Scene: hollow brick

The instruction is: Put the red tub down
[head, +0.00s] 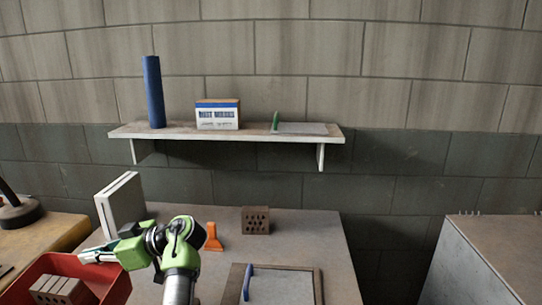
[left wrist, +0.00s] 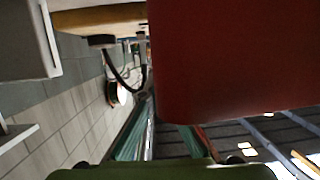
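The red tub (head: 118,287) is at the lower left of the head view, partly cut off by the frame. Several hollow bricks (head: 62,290) lie inside it. My left gripper (head: 98,256) is at the tub's far rim, with its fingers shut on the tub wall. In the left wrist view the tub (left wrist: 235,60) fills the upper right, and my left gripper's fingers (left wrist: 165,130) reach up to it. The tub's underside is hidden in the head view, so I cannot tell whether it touches a surface. My right gripper is not in view.
The grey table (head: 320,235) holds a white case (head: 122,208), an orange scraper (head: 213,238), a hollow brick (head: 256,220) and a clipboard (head: 282,288). A wooden table (head: 45,236) stands left, a grey cabinet (head: 490,255) right. A wall shelf (head: 180,132) hangs above. The grey table's right part looks clear.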

